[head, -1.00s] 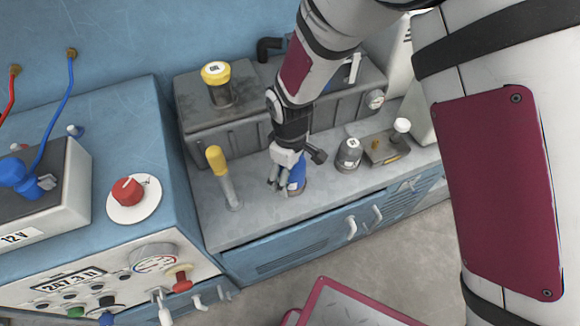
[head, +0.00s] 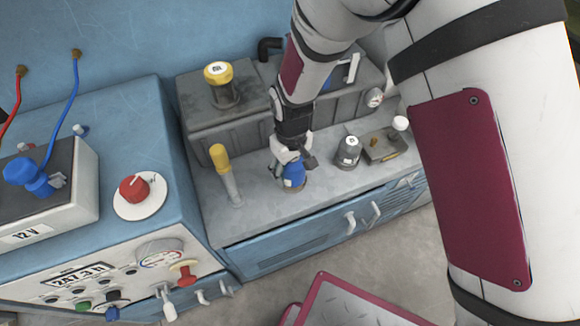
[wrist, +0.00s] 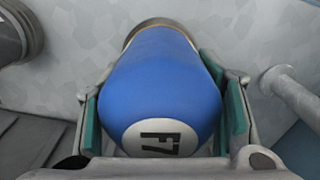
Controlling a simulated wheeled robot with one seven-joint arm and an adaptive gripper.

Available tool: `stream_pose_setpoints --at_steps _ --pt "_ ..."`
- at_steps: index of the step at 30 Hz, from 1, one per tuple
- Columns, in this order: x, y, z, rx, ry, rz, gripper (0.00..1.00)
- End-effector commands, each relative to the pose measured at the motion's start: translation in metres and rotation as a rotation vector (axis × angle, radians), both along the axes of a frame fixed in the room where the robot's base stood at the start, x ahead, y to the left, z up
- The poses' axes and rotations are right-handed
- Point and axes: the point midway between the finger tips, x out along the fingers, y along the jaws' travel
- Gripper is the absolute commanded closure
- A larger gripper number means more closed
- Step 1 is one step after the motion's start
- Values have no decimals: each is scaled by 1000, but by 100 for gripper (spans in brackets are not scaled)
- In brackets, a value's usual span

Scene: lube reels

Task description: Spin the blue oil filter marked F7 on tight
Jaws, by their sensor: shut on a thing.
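The blue oil filter (head: 293,176) stands upright on the grey bench top, on a round base; its F7 mark shows in the wrist view (wrist: 163,85). My gripper (head: 287,160) reaches down over it from above and behind. In the wrist view the green finger pads (wrist: 165,115) lie along both sides of the filter, and my gripper is shut on it. A metal-coloured rim shows at the filter's far end. The thread and seating face are hidden, so how tight it sits cannot be told.
A grey filter (head: 348,151) stands to the right, near a small block with a white knob (head: 400,123). A yellow-handled lever (head: 225,172) rises to the left. A dark tank with a yellow cap (head: 218,72) stands behind. The bench front is clear.

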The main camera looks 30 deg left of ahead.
Motion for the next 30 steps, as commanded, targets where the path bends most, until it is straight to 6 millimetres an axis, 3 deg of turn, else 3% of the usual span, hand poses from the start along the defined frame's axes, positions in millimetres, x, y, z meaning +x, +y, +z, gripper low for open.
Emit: stream_pose_setpoints --at_steps 8,18,30 --pt "-1 0 0 -1 2 -39 81" --pt "0 -2 0 -2 1 -433 81" --pt "0 -3 -1 -3 1 -508 81"
